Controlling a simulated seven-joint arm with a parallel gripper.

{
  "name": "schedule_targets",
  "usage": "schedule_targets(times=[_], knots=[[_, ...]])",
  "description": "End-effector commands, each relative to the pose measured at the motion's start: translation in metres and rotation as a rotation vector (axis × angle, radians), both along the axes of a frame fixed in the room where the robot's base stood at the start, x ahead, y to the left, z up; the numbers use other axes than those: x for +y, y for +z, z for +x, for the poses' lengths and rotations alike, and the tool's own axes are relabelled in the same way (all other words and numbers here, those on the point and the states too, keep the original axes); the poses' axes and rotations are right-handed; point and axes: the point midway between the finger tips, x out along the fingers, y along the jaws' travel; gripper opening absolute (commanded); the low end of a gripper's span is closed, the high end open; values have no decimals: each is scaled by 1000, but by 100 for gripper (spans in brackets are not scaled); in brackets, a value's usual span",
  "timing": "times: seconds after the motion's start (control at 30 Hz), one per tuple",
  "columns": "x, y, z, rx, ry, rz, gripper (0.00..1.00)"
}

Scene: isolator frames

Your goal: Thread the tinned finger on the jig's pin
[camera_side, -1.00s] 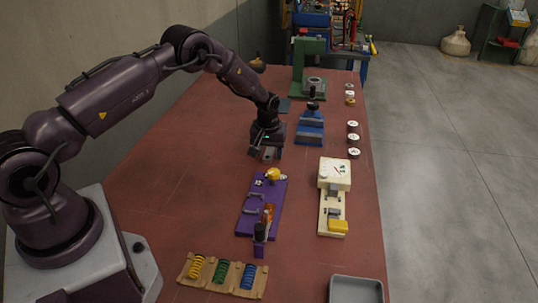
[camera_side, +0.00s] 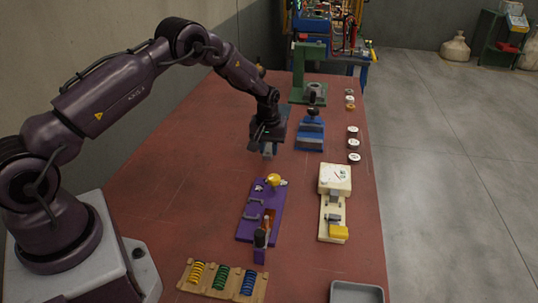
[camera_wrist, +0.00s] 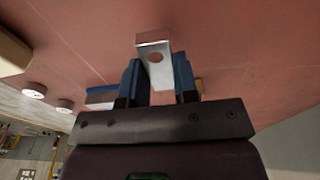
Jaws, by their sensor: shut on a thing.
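My gripper (camera_side: 267,146) hangs above the table behind the purple jig. In the wrist view my gripper (camera_wrist: 157,78) is shut on the tinned finger (camera_wrist: 153,50), a flat silvery strip with a round hole near its free end. The finger also shows in the side view as a small pale piece (camera_side: 268,154) below the jaws, apart from the jig. I cannot tell which part is the pin.
A cream fixture (camera_side: 331,212) with a yellow block stands right of the jig. A blue fixture (camera_side: 310,136) and a green press (camera_side: 300,75) stand behind. A spring holder (camera_side: 222,281) and a grey tray (camera_side: 356,292) lie in front. The table's left side is clear.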

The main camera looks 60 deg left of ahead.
Motion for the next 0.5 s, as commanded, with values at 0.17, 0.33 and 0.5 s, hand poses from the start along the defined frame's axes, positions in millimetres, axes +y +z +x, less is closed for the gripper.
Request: schedule_targets(times=[0.17,0.33,0.5], knots=[[-10,37,-28,-2,-1,1,0],[-21,67,-61,-1,-1,0,0],[-32,81,-94,-1,-1,0,0]])
